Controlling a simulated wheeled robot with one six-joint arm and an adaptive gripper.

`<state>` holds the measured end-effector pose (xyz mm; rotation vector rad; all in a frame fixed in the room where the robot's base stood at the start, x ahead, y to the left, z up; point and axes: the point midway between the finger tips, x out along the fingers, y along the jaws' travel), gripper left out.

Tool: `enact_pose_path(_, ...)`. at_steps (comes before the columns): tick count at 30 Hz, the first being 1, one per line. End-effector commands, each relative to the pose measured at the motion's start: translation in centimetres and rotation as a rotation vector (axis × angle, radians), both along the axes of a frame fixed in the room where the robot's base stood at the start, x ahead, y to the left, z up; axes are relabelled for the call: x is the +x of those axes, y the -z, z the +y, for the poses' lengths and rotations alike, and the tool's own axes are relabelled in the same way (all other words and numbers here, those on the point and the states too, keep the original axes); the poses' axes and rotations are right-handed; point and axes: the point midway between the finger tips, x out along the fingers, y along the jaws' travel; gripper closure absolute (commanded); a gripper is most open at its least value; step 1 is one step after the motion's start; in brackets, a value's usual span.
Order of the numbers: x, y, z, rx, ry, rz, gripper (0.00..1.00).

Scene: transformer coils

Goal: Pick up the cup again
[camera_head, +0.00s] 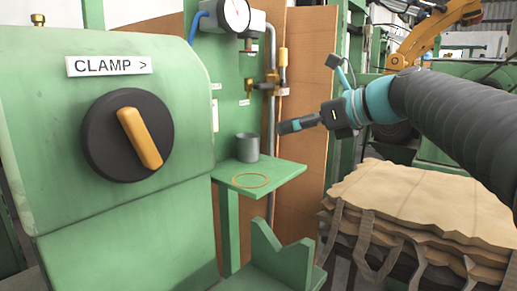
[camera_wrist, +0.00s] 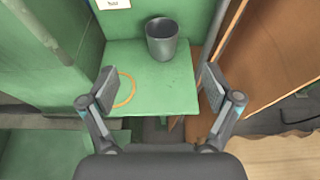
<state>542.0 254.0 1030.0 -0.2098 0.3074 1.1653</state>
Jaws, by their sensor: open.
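The cup (camera_head: 247,147) is a grey, open-topped cylinder. It stands upright on a small green shelf (camera_head: 285,179), behind a thin orange ring (camera_head: 250,180) marked on the shelf top. In the wrist view the cup (camera_wrist: 162,38) stands near the back of the shelf, beyond my fingertips, and looks empty. The orange ring (camera_wrist: 124,90) lies nearer, beside my left finger. My gripper (camera_wrist: 160,85) is open, with the green shelf between its fingers and nothing held. In the head view my gripper (camera_head: 284,127) is to the right of the cup, apart from it.
A green machine with a black and orange clamp knob (camera_head: 130,135) stands at the left. A gauge (camera_head: 236,15), pipe and valves are behind the shelf. A brown panel (camera_wrist: 265,60) rises close on the right. Stacked sacks (camera_head: 420,205) lie at the lower right.

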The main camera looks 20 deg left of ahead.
Motion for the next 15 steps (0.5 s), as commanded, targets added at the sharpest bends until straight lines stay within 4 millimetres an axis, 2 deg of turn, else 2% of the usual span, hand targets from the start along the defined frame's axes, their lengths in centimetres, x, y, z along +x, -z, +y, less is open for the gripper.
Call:
enact_pose_path(9,1.9,1.8,4.8,0.004,-0.004,0.007,0.11)
enact_pose_path(15,2.8,2.6,6.8,0.004,-0.001,0.005,0.11)
